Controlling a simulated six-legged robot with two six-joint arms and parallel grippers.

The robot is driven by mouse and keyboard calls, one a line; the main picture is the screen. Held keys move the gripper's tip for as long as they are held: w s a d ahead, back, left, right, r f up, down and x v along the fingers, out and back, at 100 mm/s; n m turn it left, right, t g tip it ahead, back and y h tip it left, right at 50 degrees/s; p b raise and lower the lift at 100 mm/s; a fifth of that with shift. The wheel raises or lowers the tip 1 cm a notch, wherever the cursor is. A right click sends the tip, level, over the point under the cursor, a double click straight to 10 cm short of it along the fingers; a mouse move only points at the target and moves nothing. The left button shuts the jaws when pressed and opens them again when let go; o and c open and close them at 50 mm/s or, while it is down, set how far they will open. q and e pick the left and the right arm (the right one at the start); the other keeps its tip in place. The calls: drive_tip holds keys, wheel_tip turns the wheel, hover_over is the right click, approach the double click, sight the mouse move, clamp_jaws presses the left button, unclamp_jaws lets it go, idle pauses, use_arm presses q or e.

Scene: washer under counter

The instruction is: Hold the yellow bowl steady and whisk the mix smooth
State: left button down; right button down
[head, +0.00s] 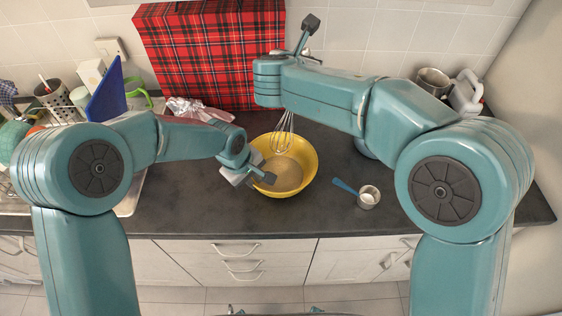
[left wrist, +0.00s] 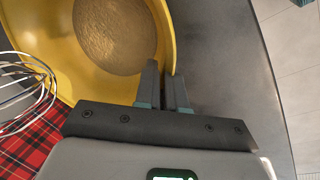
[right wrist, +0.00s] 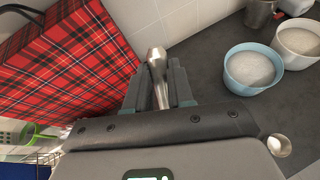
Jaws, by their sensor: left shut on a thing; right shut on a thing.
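The yellow bowl (head: 308,176) stands on the dark counter with a tan mix (head: 280,176) inside; the bowl (left wrist: 48,32) also shows in the left wrist view. My left gripper (head: 262,178) is shut on its near-left rim, one finger inside and one outside. The whisk's wires (head: 284,128) hang over the back of the bowl; the wires (left wrist: 22,92) also show in the left wrist view. My right gripper (right wrist: 158,90) is shut on the whisk's metal handle (right wrist: 156,60); in the head view my arm mostly hides this grip.
A red tartan box (head: 205,55) stands behind the bowl. Two tubs of pale powder (right wrist: 253,70) stand on the counter. The front counter is clear.

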use_arm(q)
drive_tip(key=c, duration=1.1)
unclamp_jaws()
drive_tip(key=shift+c, duration=0.2)
drive_tip(key=shift+r, duration=0.1)
drive_tip(key=v, duration=1.2)
drive_tip(key=shift+s+a, duration=0.1)
drive_tip(key=shift+s, duration=0.1)
